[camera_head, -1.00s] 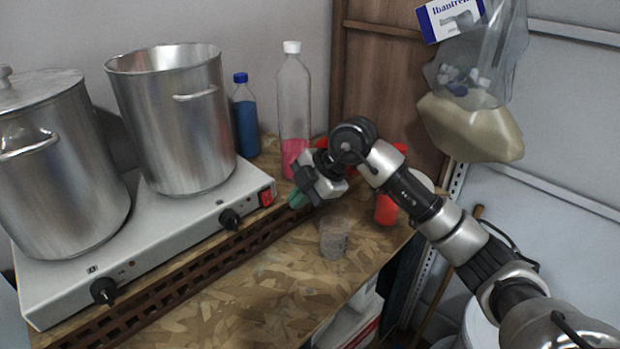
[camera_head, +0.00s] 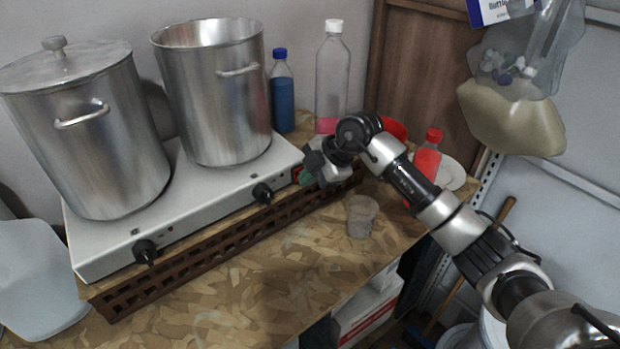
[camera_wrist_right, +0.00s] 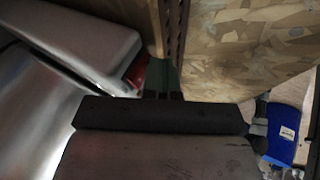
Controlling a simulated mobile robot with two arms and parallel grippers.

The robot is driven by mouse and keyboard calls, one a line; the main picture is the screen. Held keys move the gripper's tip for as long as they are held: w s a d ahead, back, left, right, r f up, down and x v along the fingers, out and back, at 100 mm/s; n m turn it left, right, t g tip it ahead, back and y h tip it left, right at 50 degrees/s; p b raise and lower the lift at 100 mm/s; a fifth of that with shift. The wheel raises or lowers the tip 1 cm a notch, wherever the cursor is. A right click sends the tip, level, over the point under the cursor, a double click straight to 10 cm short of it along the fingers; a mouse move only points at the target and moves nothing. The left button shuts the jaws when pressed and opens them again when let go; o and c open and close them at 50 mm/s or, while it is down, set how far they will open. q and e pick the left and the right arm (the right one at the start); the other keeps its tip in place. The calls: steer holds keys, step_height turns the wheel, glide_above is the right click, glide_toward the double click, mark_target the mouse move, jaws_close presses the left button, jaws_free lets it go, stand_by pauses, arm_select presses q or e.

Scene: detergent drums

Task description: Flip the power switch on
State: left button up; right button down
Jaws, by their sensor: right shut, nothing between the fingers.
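The red power switch (camera_head: 298,173) is on the right end of the front face of the white double hot plate (camera_head: 205,201). My right gripper (camera_head: 305,178) is shut and empty, with its green fingertips right beside the switch in the head view and partly covering it. In the right wrist view the switch (camera_wrist_right: 137,74) shows as a red patch just left of the shut fingers (camera_wrist_right: 161,78). I cannot tell whether the fingertips touch it or which way the switch is set. My left gripper is not in view.
Two steel pots, one lidded (camera_head: 85,130) and one open (camera_head: 215,95), stand on the hot plate. A grey cup (camera_head: 361,216) stands on the otherwise clear wooden front.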

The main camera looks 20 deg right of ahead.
steer(key=shift+w, duration=0.1)
steer(key=shift+r+p, duration=0.85)
